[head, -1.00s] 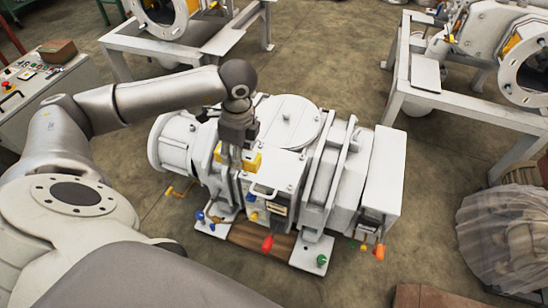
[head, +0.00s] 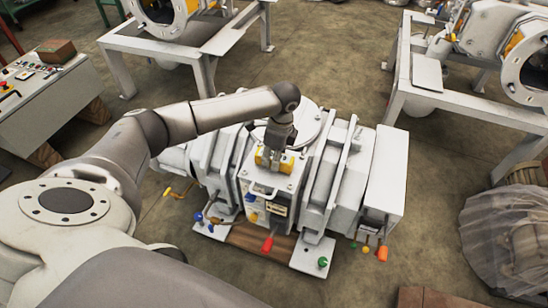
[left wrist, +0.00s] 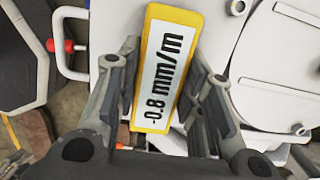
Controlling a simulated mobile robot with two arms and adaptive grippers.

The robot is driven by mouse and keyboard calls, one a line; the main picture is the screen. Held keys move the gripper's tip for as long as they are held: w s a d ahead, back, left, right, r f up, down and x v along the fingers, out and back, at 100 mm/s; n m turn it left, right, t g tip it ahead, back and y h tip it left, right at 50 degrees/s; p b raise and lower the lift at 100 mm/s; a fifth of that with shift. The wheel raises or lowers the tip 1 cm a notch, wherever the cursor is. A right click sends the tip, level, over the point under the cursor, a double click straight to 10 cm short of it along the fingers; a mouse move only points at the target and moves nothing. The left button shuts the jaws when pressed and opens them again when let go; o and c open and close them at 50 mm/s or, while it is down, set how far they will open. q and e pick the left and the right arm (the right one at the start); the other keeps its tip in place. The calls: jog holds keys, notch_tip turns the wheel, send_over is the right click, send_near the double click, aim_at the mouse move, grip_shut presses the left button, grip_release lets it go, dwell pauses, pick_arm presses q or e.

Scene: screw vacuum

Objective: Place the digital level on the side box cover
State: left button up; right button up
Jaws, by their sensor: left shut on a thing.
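The digital level (head: 263,160) is a yellow-framed block; its white display reads -0.8 mm/m in the left wrist view (left wrist: 167,70). My left gripper (head: 273,157) is shut on it, with one finger on each long side in the left wrist view (left wrist: 163,62). The level is over a flat white cover plate (head: 290,180) with a handle at its front edge, on the middle of the pump machine. This plate appears to be the side box cover. I cannot tell whether the level touches it. My right gripper is not in view.
A large round lid (head: 312,122) lies behind the plate. Upright ribs (head: 325,175) stand to its right. Coloured valve handles, one red (head: 267,244), line the machine's front. A control console (head: 48,90) stands left, and a plastic-wrapped item (head: 515,235) lies right.

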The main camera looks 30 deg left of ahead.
pick_arm(q)
jog(key=shift+f, duration=0.15)
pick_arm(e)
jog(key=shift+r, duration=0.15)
pick_arm(q)
jog(key=shift+f, duration=0.15)
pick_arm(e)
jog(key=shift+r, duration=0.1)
pick_arm(q)
jog(key=o, duration=1.2)
jog(key=shift+c, duration=0.2)
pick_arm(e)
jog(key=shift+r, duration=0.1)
pick_arm(q)
notch_tip(320, 180, up, 12)
jog(key=d+p, duration=0.1)
jog(key=p, duration=0.1)
jog(key=shift+w+d, duration=0.15)
jog(key=shift+d, duration=0.05)
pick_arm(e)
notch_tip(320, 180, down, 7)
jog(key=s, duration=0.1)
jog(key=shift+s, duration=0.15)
